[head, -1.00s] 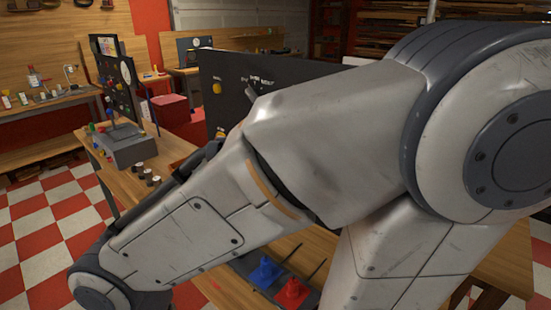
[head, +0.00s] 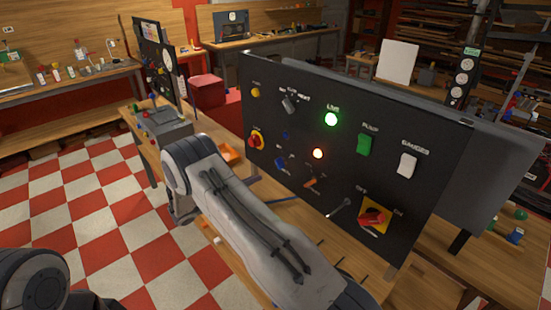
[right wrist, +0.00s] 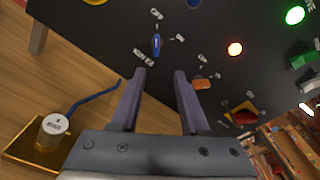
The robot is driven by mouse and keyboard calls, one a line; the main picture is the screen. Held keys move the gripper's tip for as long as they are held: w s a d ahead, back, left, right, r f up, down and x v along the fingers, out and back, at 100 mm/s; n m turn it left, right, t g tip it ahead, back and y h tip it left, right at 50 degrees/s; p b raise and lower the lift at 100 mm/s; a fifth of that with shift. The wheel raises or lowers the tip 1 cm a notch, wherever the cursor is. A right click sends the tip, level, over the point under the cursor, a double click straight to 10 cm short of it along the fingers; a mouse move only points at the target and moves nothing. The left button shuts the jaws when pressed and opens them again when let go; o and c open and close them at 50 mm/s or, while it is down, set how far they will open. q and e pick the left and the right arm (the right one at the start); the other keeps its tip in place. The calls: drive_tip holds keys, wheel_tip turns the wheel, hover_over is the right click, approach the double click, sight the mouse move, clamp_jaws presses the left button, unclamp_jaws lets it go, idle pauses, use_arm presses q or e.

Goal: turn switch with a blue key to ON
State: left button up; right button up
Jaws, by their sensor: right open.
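The black panel (head: 330,90) stands upright on the bench. The blue key switch (head: 281,162) is on its lower left part, with small labels around it that I cannot read. In the right wrist view the blue key (right wrist: 156,43) looks upright, just beyond the fingertips and roughly in line with the gap between them. My right gripper (head: 279,188) is in front of the panel, below the key, open and empty. It also shows in the right wrist view (right wrist: 160,76), its fingers apart from the key. My left gripper is out of view.
An orange switch (right wrist: 202,84) sits close to the right fingertip. A brass base with a white-capped post (right wrist: 52,125) stands low left.

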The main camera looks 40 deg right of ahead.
sight(277, 165)
drive_tip(key=shift+n+h, duration=0.4)
drive_tip(key=shift+n, duration=0.2)
drive_tip(key=d+p, duration=0.1)
drive_tip(key=d, duration=0.2)
drive_tip(key=w+d+p, duration=0.1)
drive_tip(key=d+p, duration=0.1)
drive_tip(key=d, duration=0.2)
drive_tip(key=d+p, duration=0.1)
drive_tip(key=d, duration=0.2)
drive_tip(key=shift+w+d+f, duration=0.25)
drive_tip(key=shift+d, duration=0.1)
drive_tip(key=shift+d+f+p, duration=0.1)
drive_tip(key=shift+d+p, duration=0.25)
drive_tip(key=shift+d, duration=0.2)
clamp_jaws()
